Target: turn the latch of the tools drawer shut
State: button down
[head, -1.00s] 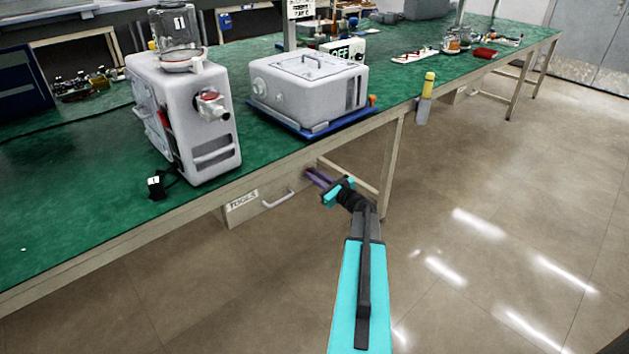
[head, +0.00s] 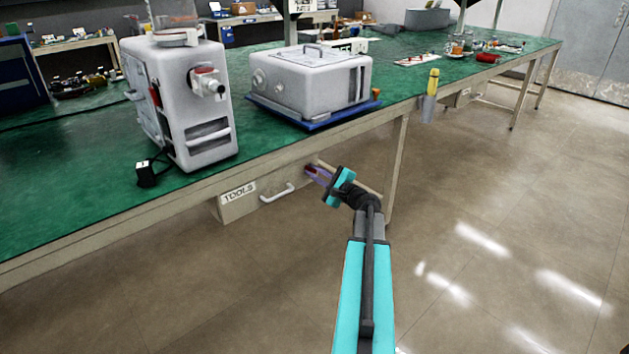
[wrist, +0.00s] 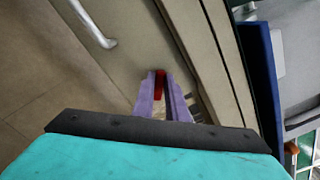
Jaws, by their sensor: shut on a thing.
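The tools drawer (head: 258,199) hangs under the green bench, with a white TOOLS label (head: 239,192) and a pale bar handle (head: 277,192). It looks closed against the bench frame. My gripper (head: 311,171) is at the right end of the drawer front, to the right of the handle. In the wrist view its purple fingers (wrist: 162,100) are shut on the small red latch (wrist: 159,80), which lies against the drawer front. The handle also shows in the wrist view (wrist: 92,24), at the upper left. The fingers partly hide the latch, so its exact angle is hard to tell.
The green bench top (head: 80,210) overhangs the drawer. On it stand a white pump (head: 185,100) and a white case (head: 312,85) on a blue tray. A bench leg (head: 397,165) is just right of my gripper. The floor in front is clear.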

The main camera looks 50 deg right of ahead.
jog(key=n+b, duration=0.2)
jog(key=b, duration=0.1)
jog(key=n+b, duration=0.3)
jog(key=f+n+b, duration=0.1)
jog(key=n+b, duration=0.1)
jog(key=b, duration=0.1)
jog(key=shift+a+b, duration=0.15)
jog(key=shift+b, duration=0.25)
jog(key=shift+r+n, duration=0.1)
jog(key=shift+n, duration=0.4)
jog(key=c, duration=1.8)
grip_release()
jog(key=shift+o, duration=0.2)
jog(key=s+a+p, duration=0.1)
jog(key=s+p, duration=0.2)
jog(key=s, duration=1)
jog(key=shift+s, duration=0.4)
